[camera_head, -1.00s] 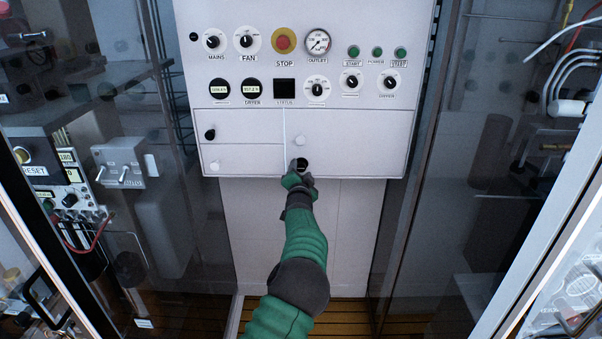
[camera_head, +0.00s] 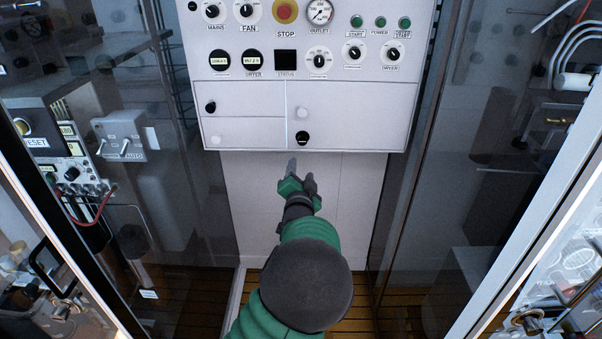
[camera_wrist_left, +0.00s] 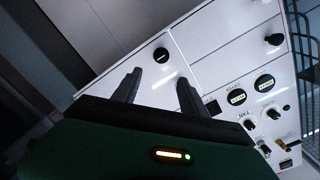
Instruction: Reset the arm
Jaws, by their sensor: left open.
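My left arm, green with dark grey joints, reaches up the middle of the head view. Its left gripper (camera_head: 300,172) is open and empty, just below the lower edge of the white control panel (camera_head: 350,130). In the left wrist view the two dark fingers (camera_wrist_left: 158,88) stand apart with nothing between them. The black knob (camera_head: 303,137) at the panel's lower middle is above the fingers and apart from them; it also shows in the left wrist view (camera_wrist_left: 161,55). My right gripper is not in view.
The panel carries a red STOP button (camera_head: 286,11), a gauge (camera_head: 319,12), green buttons (camera_head: 380,22) and several dials. A white knob (camera_head: 303,112) sits above the black one. Glass walls (camera_head: 450,180) stand on both sides. The white wall below the panel is clear.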

